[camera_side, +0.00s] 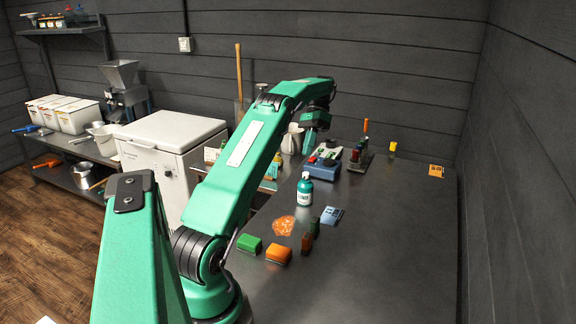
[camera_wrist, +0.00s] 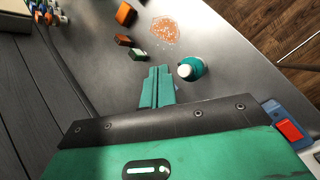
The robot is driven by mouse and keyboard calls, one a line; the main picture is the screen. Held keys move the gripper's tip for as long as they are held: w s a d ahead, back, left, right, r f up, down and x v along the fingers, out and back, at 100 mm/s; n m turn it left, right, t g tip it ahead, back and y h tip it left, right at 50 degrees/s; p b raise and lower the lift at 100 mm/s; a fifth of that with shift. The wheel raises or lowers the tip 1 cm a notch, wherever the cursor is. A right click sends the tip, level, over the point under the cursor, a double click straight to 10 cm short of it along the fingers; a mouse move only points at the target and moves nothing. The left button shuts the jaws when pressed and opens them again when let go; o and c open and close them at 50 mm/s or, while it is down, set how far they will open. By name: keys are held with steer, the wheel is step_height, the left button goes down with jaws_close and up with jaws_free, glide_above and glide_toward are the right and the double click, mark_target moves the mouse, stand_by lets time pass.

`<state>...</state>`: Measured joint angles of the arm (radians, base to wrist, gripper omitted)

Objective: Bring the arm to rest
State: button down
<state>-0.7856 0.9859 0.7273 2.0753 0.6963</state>
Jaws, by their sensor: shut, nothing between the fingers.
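My green arm reaches out over the dark bench in the side view, bent at the elbow. My gripper (camera_side: 309,146) hangs from its far end, pointing down above the bench, behind the teal bottle and close to the blue box as seen there. In the wrist view its two green fingers (camera_wrist: 158,72) lie together with nothing between them. The teal bottle (camera_side: 304,191) with a white label stands upright on the bench. In the wrist view this bottle (camera_wrist: 193,68) is just right of the fingertips, apart from them in the picture.
An orange patch (camera_side: 284,226), a green block (camera_side: 249,244), an orange block (camera_side: 278,254) and a blue-white packet (camera_side: 331,216) lie nearer on the bench. A blue box (camera_side: 322,170) and a tool rack (camera_side: 360,158) stand beyond. The bench's right front (camera_side: 400,260) is clear.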

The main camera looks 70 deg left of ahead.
stand_by(0.5)
steer(key=d+r+t+y, duration=0.2)
steer(key=d+r, duration=0.4)
steer(key=d, duration=0.4)
steer(key=d+r+t+y, duration=0.25)
steer(key=d+r, duration=0.35)
steer(key=d, duration=0.5)
steer(key=s+d+f+t, duration=0.2)
steer(key=s+d+t, duration=0.1)
steer(key=s+d, duration=0.4)
steer(key=s+d+f+m+t, duration=0.1)
steer(key=s+d+f+t, duration=0.1)
steer(key=s+d, duration=0.5)
steer(key=shift+s+d+f+t+y, duration=0.15)
steer(key=shift+d+f+t+y, duration=0.15)
steer(key=shift+d+t, duration=0.45)
steer(key=c, duration=2.1)
jaws_free()
steer(key=shift+d, duration=0.1)
